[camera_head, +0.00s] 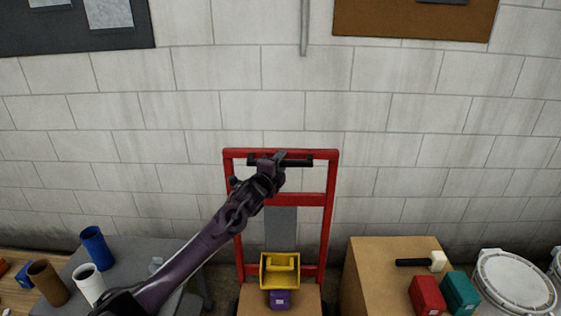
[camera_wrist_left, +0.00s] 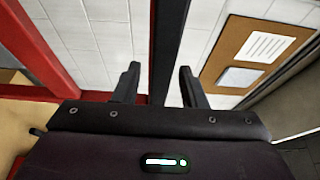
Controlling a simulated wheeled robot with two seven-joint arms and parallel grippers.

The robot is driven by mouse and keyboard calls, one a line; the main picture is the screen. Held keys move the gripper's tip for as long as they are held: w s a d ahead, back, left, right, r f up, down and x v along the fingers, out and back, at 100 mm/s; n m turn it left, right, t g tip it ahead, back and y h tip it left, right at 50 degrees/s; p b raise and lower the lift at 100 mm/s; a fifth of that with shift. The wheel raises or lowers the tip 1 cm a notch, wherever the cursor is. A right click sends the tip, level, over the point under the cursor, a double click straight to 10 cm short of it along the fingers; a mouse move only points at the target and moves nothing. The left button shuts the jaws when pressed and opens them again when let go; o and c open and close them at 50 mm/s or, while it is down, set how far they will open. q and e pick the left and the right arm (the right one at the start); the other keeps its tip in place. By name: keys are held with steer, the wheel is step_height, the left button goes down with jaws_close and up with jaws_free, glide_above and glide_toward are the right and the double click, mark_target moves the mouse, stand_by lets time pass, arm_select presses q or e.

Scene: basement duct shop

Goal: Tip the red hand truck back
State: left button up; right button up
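The red hand truck (camera_head: 331,200) stands upright against the block wall, with a black grip bar (camera_head: 300,162) across its top. In the left wrist view the dark grip bar (camera_wrist_left: 167,45) runs between the two fingers of my left gripper (camera_wrist_left: 160,84). A gap shows between the bar and the left finger; the right finger is close to the bar, and I cannot tell if it touches. In the head view my left gripper (camera_head: 277,161) is at the bar, left of its middle. My right gripper is not in view.
A yellow bin (camera_head: 269,275) and a purple block (camera_head: 279,299) sit on a box low on the truck. A grey table (camera_head: 130,252) with tubes stands at left.

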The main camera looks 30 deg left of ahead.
arm_select(q)
steer(key=shift+w+a, duration=0.1)
jaws_close()
stand_by(0.4)
